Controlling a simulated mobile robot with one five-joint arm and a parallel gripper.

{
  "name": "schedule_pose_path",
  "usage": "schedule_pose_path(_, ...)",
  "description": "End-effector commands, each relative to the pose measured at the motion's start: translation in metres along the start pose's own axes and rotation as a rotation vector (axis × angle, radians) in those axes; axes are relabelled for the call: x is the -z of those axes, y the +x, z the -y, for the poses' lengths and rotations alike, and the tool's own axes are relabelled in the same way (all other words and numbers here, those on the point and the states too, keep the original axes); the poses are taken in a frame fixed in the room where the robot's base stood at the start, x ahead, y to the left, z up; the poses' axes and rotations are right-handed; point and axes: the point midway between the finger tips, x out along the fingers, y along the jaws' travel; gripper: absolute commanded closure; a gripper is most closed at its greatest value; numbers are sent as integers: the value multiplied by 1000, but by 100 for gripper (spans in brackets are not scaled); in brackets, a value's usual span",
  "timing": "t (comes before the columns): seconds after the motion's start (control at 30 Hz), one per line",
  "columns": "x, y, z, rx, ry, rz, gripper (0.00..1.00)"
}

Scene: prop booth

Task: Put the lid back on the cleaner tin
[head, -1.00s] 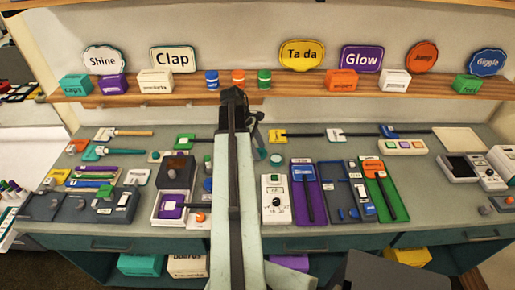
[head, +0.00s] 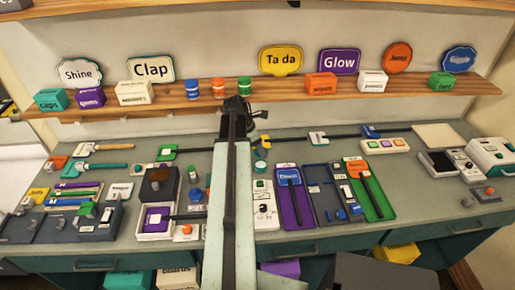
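My gripper (head: 237,106) is at the far end of my raised arm, in the middle of the head view, in front of the shelf edge. It is dark and small, so I cannot tell whether it is open or holds anything. A blue round item (head: 196,195) and a small green-topped cylinder (head: 192,173) stand left of my arm. No label naming the cleaner tin is readable. My arm hides a strip of the counter.
Coloured trays (head: 290,196) stand right of my arm. A dark box (head: 158,183) and a purple-and-white tray (head: 155,222) stand to its left. Bare counter shows at front right.

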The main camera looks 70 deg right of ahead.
Motion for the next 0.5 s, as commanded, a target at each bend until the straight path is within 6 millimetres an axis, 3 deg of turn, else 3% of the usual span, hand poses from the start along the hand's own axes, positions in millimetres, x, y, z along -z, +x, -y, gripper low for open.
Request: schedule_pose_path(0.5,22,52,0,0,0,0,82)
